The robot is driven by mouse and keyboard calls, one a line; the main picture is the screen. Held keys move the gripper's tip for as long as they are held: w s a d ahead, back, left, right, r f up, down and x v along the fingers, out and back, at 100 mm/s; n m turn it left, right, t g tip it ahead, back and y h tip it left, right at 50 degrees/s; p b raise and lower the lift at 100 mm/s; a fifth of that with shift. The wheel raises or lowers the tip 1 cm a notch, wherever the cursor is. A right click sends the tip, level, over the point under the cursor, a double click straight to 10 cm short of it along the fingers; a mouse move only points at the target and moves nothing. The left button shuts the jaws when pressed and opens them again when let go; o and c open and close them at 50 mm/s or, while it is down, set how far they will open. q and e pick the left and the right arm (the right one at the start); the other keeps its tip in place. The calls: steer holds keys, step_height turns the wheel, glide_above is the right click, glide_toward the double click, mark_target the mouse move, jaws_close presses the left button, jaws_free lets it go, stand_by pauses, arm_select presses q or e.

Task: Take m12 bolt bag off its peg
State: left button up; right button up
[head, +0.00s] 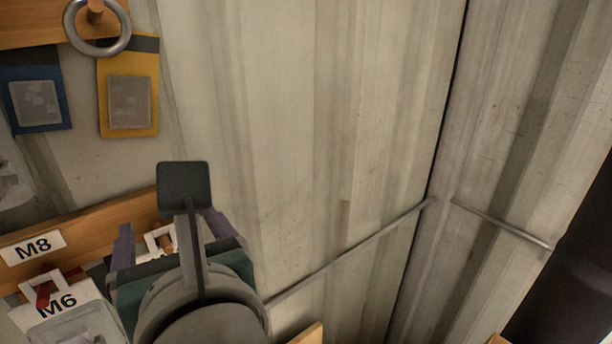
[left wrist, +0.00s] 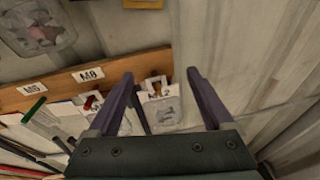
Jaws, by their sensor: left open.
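The m12 bolt bag (left wrist: 165,112) hangs from a peg on a wooden rail. It is a clear bag with a white header card, whose print is partly legible in the left wrist view. In the head view only a bit of its white header (head: 158,241) shows; my wrist hides the rest. My left gripper (left wrist: 160,75) is open, with its purple fingers to either side of the bag in the picture. I cannot tell how far short of the bag the fingertips are. In the head view this gripper (head: 170,228) is in front of the rail's right end.
An M6 bag (head: 62,312) hangs on a red peg to the left, near an M8 label (head: 33,247) on the rail (head: 95,226). A metal ring (head: 75,38) and blue and yellow packs (head: 128,72) hang above. Bare corrugated wall lies to the right.

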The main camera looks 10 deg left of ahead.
mark_target(161, 232)
arm_select(q)
steer(key=w+a+f, duration=0.1)
steer(key=a+f, duration=0.1)
steer(key=w+a+f+n+g+b, duration=0.1)
steer(key=w+a+f, duration=0.1)
steer(key=w+a+f+n+g+b, duration=0.1)
steer(key=w+a+f, duration=0.1)
steer(key=shift+w+a+f, duration=0.1)
steer(key=shift+a+f, duration=0.05)
steer(key=shift+a, duration=0.15)
steer(key=shift+c, duration=0.2)
jaws_close()
stand_by(0.7)
